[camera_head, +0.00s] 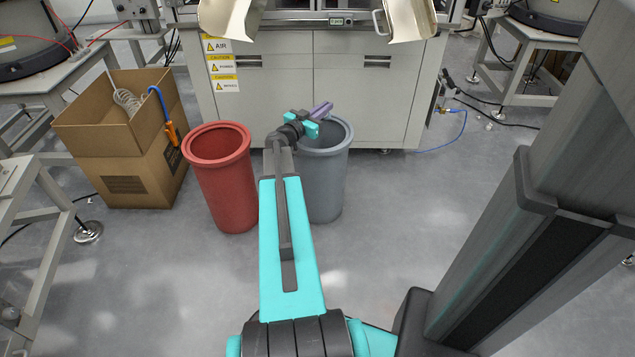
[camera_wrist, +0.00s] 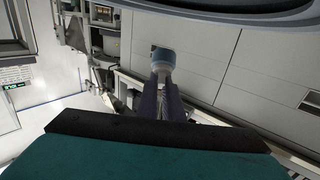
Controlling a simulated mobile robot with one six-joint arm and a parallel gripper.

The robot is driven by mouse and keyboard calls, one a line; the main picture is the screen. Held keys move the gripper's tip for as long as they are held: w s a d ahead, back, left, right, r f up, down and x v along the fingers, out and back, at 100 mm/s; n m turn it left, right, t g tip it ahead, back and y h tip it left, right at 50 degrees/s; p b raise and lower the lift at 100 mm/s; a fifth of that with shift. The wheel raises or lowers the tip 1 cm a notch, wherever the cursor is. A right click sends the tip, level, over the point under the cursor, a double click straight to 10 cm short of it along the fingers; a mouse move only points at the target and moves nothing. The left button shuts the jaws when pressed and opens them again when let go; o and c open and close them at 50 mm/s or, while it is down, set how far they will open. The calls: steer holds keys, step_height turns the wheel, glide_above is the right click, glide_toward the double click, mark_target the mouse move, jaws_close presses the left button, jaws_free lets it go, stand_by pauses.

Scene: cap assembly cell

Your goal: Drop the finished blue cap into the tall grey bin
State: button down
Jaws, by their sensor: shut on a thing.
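My gripper (camera_head: 326,108) reaches over the mouth of the tall grey bin (camera_head: 325,185) in the head view, with its purple fingers near the bin's far rim. In the wrist view my gripper (camera_wrist: 161,72) is shut on the blue cap (camera_wrist: 162,60), a small light blue piece at the fingertips. The cap cannot be made out in the head view. My arm hides the left part of the grey bin. Whether the cap is below the rim cannot be told.
A red bin (camera_head: 222,185) stands just left of the grey bin. Cardboard boxes (camera_head: 128,135) stand farther left, with a cable and a blue-and-orange tool. A white machine cabinet (camera_head: 345,90) closes off the back. The floor right of the grey bin is clear.

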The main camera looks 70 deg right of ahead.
mark_target(302, 148)
steer(key=shift+f+b, duration=2.85)
steer(key=shift+b, duration=1.15)
steer(key=c, duration=1.8)
jaws_free()
steer(key=shift+c, duration=0.2)
steer(key=shift+a, duration=0.1)
steer(key=p+v, duration=0.5)
steer(key=v, duration=0.7)
steer(key=shift+w+a+r, duration=0.1)
steer(key=shift+a, duration=0.15)
steer(key=shift+w+a, duration=0.2)
steer(key=shift+a, duration=0.35)
steer(key=shift+p, duration=0.3)
